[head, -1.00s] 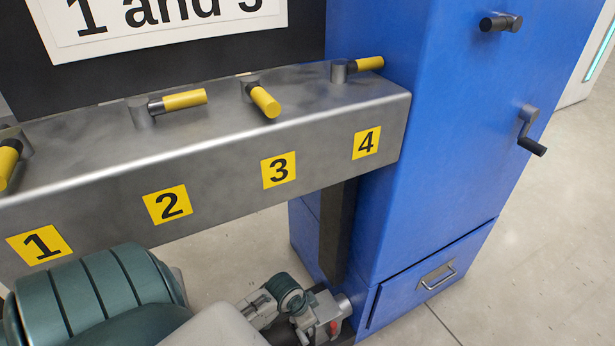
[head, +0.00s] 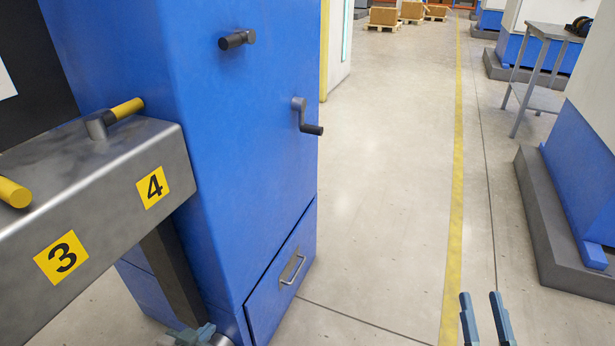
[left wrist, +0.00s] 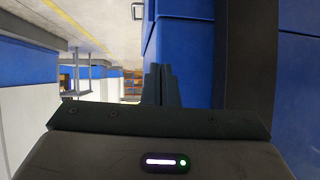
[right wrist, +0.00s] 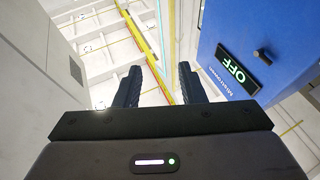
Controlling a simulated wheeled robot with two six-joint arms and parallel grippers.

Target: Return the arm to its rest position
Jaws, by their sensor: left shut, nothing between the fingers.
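My left gripper (left wrist: 160,70) shows in the left wrist view with its two fingers together and nothing between them, close beside blue panelling. In the head view a teal part of my left arm shows at the bottom, by the foot of the blue cabinet (head: 240,150); its fingertips are hard to make out there. My right gripper (head: 480,296) stands at the lower right of the head view, over bare floor. Its fingers are apart and empty, as the right wrist view also shows (right wrist: 160,68).
A grey metal beam (head: 105,215) with yellow-handled levers, labelled 3 and 4, joins the cabinet at the left. The cabinet has a crank (head: 305,117), a knob (head: 237,39) and a drawer (head: 283,275). A wheel-less metal table (head: 540,70) stands far right. The aisle floor is clear.

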